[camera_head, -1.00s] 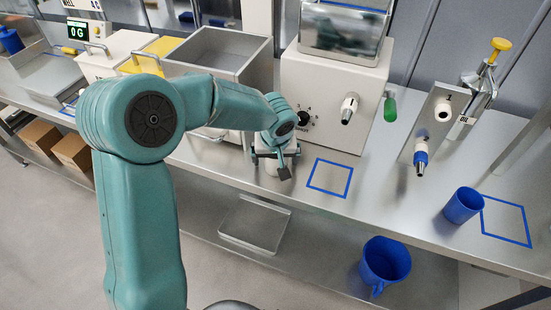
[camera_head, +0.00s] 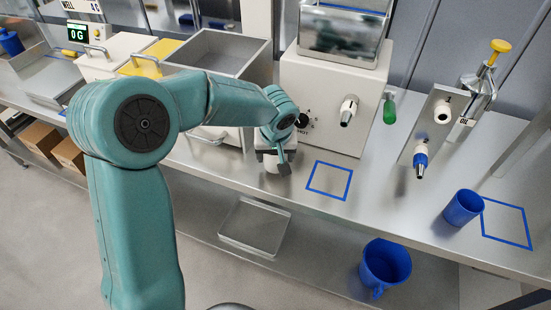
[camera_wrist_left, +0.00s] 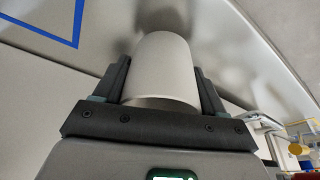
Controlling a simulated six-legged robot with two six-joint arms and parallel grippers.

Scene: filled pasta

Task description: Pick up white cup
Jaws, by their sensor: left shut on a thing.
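The white cup (camera_wrist_left: 163,70) stands between the two fingers of my left gripper (camera_wrist_left: 165,85) in the left wrist view, with a finger against each side. My left gripper is shut on it. In the head view, my left gripper (camera_head: 277,163) is at the front of the bench, left of an empty blue taped square. Only a small pale part of the cup (camera_head: 271,168) shows there, below the gripper. I cannot tell whether its base touches the bench. My right gripper is not in view.
The blue taped square (camera_head: 329,180) is bare. A white machine (camera_head: 320,85) with a nozzle stands behind it. A blue cup (camera_head: 462,206) stands further right beside another taped square (camera_head: 505,222). A blue jug (camera_head: 384,266) and a metal tray (camera_head: 254,229) are lower down.

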